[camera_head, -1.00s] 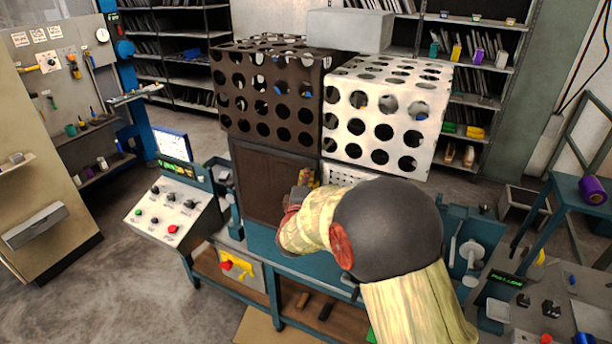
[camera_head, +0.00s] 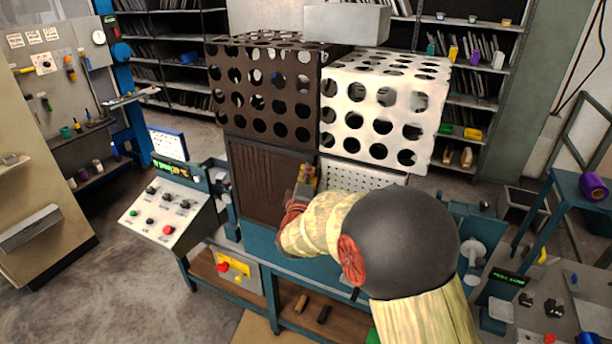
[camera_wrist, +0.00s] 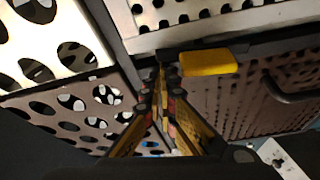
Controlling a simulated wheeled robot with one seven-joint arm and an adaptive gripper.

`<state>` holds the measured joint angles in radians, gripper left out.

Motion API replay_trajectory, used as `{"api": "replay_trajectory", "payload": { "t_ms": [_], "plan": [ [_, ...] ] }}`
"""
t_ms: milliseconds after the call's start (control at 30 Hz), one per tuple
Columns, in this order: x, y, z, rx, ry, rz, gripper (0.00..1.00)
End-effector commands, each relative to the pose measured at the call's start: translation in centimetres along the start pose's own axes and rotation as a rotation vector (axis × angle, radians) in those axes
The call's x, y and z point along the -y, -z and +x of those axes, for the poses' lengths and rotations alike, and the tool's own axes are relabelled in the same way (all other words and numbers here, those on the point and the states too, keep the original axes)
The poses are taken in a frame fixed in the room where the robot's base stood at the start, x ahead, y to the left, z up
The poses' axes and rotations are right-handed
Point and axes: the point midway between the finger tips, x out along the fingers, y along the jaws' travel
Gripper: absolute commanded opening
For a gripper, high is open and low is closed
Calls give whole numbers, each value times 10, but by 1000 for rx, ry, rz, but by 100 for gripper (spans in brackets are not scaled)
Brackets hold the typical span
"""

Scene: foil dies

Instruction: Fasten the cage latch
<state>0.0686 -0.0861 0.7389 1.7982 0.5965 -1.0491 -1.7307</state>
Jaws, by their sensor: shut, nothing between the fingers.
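The yellow latch tab (camera_wrist: 208,62) sits on a dark bar at the seam between a pale perforated panel (camera_wrist: 215,25) and a brown mesh panel (camera_wrist: 240,100) in the wrist view. My gripper (camera_wrist: 161,80) is shut and empty, its fingertips just left of the tab. I cannot tell whether they touch it. In the head view my gripper (camera_head: 304,182) is in front of the seam between the brown lower panel (camera_head: 268,185) and the white perforated lower panel (camera_head: 362,178). My arm hides part of the bench there, and the latch is not clear in that view.
A brown perforated box (camera_head: 265,95) and a white one (camera_head: 380,110) stand above the panels. A button console (camera_head: 165,210) is at left. A dark curved handle (camera_wrist: 288,95) juts from the mesh panel. Open floor lies left of the bench.

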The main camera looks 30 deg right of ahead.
Motion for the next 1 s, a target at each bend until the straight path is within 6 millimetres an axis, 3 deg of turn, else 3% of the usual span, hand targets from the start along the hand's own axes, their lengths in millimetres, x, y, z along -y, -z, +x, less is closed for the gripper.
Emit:
{"api": "replay_trajectory", "payload": {
  "t_ms": [1000],
  "plan": [
    [6,-50,-18,0,-308,878,0]
  ]
}}
